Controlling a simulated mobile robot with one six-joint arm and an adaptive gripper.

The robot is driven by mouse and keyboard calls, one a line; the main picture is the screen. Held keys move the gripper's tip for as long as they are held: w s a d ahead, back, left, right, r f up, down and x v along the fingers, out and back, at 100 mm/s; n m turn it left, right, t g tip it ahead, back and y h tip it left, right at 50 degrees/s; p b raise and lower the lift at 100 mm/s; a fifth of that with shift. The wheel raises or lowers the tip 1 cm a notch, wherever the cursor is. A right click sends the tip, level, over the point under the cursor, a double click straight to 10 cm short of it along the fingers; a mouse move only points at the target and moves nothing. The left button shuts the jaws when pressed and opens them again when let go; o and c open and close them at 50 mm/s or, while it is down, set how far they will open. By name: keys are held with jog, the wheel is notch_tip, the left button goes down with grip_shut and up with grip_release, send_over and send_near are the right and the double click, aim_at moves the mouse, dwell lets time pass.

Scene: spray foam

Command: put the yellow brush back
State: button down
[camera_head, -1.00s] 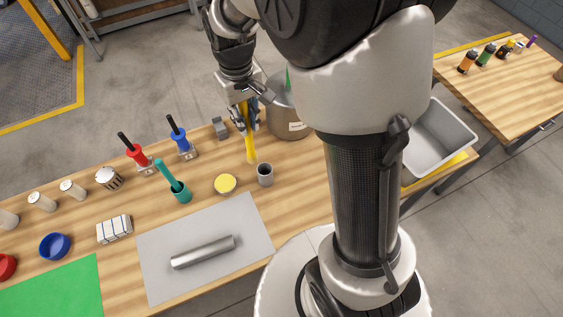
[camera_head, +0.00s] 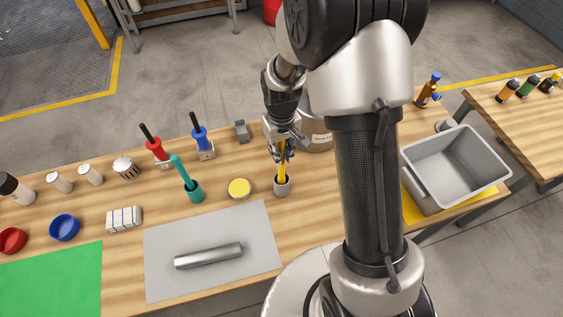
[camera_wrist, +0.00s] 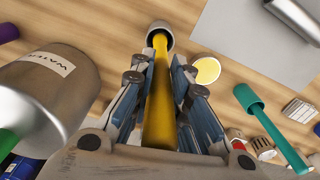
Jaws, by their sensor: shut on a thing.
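The yellow brush (camera_head: 282,173) is in my gripper (camera_head: 281,154), roughly upright. In the wrist view the brush (camera_wrist: 159,105) runs between the two closed-in fingers (camera_wrist: 158,78). Its far end is at the mouth of the small grey cup (camera_head: 282,189), which also shows at the top of the wrist view (camera_wrist: 160,32). The end appears to be inside the cup's rim; how deep it sits is hidden. My gripper is above the cup.
A yellow-topped round tin (camera_head: 239,188) and a teal brush in a teal cup (camera_head: 194,190) stand left of the cup. A metal pot (camera_head: 318,136) labelled water is close behind, right of my gripper. A grey mat (camera_head: 165,270) with a metal roller (camera_head: 208,256) lies in front.

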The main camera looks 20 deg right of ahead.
jog(key=shift+f+b, duration=0.4)
jog(key=shift+f, duration=1.8)
jog(key=shift+f, duration=0.2)
jog(key=c, duration=1.5)
grip_release()
jog(key=shift+c, duration=0.2)
jog(key=shift+r, duration=0.2)
notch_tip(320, 180, up, 12)
jog(key=shift+p, duration=1.15)
jog(key=s+r+m+t, duration=0.1)
jog(key=s+r+t, duration=0.3)
jog(key=s+r, duration=1.4)
jog(key=s, duration=0.3)
jog(key=shift+s+r+m+t, duration=0.2)
jog(key=shift+r+m+t, duration=0.1)
jog(key=shift+m, duration=0.1)
